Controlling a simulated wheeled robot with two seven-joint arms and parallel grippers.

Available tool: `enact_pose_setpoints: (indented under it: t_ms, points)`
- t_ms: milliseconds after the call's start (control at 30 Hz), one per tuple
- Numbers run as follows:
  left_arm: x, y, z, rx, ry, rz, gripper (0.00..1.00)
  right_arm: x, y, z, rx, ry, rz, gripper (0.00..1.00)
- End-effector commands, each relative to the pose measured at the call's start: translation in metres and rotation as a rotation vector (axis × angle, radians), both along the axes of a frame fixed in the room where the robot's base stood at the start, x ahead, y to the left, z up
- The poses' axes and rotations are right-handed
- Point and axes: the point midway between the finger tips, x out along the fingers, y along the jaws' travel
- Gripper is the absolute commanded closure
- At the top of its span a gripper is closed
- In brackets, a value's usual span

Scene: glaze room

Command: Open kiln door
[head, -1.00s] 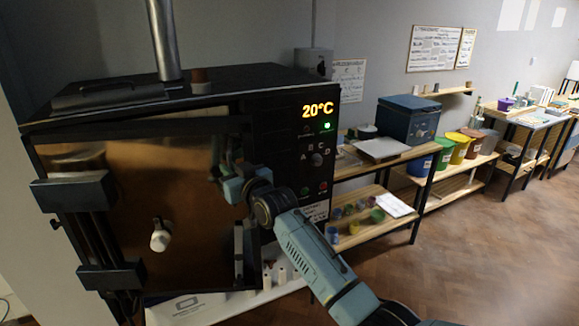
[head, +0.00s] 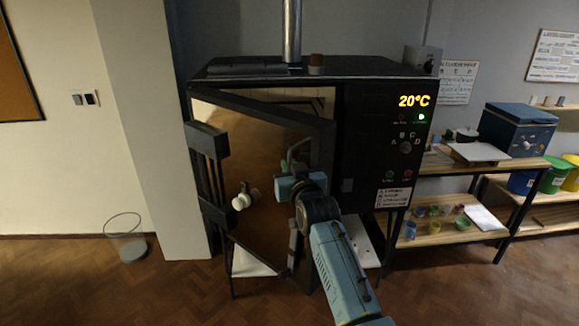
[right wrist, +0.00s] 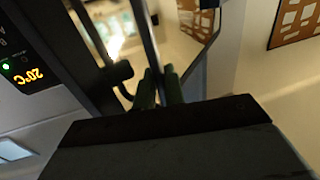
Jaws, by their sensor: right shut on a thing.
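The kiln (head: 380,140) is a black box on legs with a 20°C display. Its door (head: 260,170), a dark frame around a brownish panel, is hinged at the left and stands ajar. Its free right edge is swung out toward me, with a gap along the top. My right gripper (head: 290,172) is at the door's handle (head: 301,148), near that edge. In the right wrist view the green fingertips (right wrist: 158,88) are closed around the dark handle bar (right wrist: 147,40). A white plug (head: 243,197) sticks out of the door's front. My left gripper is not in view.
A wooden shelf unit (head: 450,235) with small jars stands right of the kiln. The wooden floor (head: 180,290) in front and to the left is free. A flue pipe (head: 291,30) rises from the kiln.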

Motion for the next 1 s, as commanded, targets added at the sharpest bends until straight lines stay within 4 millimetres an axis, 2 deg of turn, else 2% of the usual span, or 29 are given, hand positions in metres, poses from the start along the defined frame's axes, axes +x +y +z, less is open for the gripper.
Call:
enact_pose_setpoints:
  t_ms: [267,300,400,767,1000]
  points:
    - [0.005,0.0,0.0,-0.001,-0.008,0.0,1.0,0.0,0.003,0.002,0.0,-0.006,0.003,1.0]
    - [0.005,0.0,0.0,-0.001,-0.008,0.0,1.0,0.0,0.003,0.002,0.0,-0.006,0.003,0.88]
    - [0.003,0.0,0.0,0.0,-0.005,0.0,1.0,0.0,0.003,0.002,0.001,-0.005,0.003,0.75]
    - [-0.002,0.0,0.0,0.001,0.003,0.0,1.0,-0.002,0.001,0.001,0.002,-0.003,0.002,0.74]
    - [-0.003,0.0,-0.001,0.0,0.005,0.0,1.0,-0.024,-0.004,-0.001,0.001,-0.002,0.001,0.74]
